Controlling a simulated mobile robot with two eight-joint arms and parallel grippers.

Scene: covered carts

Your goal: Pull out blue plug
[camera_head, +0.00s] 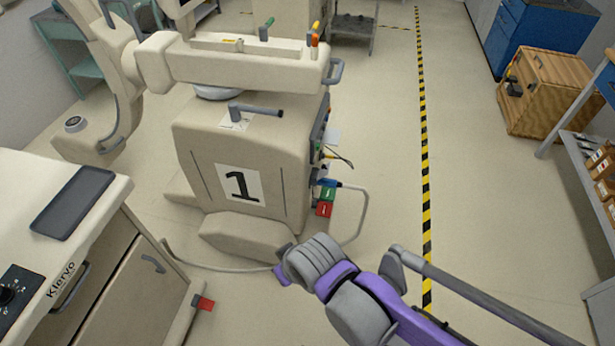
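A beige covered machine marked "1" (240,185) stands in the middle of the head view. On its right side is a small blue plug (329,183), just above a green block (327,194) and a red block (324,209). A pale grey cable (362,215) leads from the blue plug, loops down and runs left along the floor. My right gripper (282,262), purple and grey, is in front of the machine, below and left of the plug and apart from it. Its fingertips are small and partly hidden, so its opening is unclear. My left gripper is out of view.
A Klervo cabinet (105,255) with a dark tray (73,202) stands at the left; a red-ended piece (203,303) is by its foot. A wooden crate (550,95) and shelf are at the right. Floor right of the machine, along the striped line (424,150), is clear.

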